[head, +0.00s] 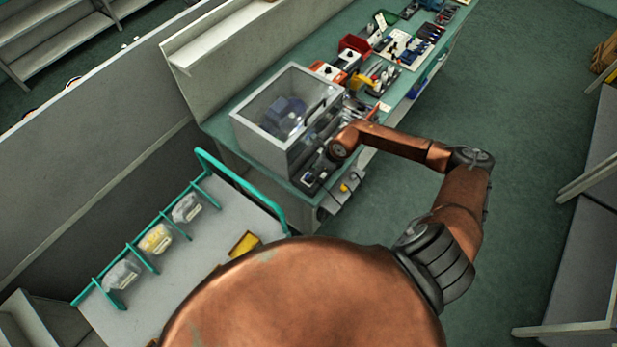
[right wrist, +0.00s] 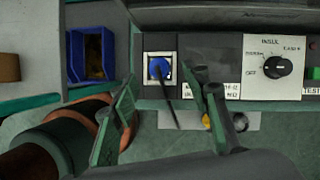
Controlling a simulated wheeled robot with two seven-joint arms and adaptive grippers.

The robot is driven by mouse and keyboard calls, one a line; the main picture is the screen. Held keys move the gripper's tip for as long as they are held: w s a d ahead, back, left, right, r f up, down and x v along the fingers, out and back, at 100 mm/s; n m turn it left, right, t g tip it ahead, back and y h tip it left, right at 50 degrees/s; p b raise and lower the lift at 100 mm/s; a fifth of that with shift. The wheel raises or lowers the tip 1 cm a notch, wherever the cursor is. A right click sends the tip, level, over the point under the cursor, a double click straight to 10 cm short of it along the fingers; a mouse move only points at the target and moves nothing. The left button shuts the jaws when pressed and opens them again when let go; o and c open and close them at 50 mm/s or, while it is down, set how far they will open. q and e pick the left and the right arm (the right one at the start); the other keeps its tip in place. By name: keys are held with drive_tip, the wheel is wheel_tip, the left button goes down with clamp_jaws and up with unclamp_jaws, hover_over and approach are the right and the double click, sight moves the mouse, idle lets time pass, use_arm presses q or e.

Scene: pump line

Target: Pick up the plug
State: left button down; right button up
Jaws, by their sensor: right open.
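The blue round plug (right wrist: 158,68) sits in a square white-framed socket on a dark panel in the right wrist view. A dark cord hangs down from it. My right gripper (right wrist: 168,88) is open, with one finger to the left of the plug and one to the right. Neither finger appears to touch the plug, and nothing is held. In the head view my right gripper (head: 320,165) is at the front corner of the bench, beside the clear-topped grey case; it is small and partly hidden there. My left gripper is not in view.
The grey case (head: 250,135) holds a blue motor. A rotary knob (right wrist: 277,67) is right of the socket, and a blue bin (right wrist: 91,56) is to the left. A cart with teal rails (head: 240,185) carries bagged parts. Tools and red bins fill the far bench.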

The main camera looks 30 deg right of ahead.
drive_tip(key=x, duration=0.4)
drive_tip(key=shift+a+p, duration=0.1)
drive_tip(key=shift+p, duration=0.3)
drive_tip(key=shift+c, duration=0.2)
clamp_jaws()
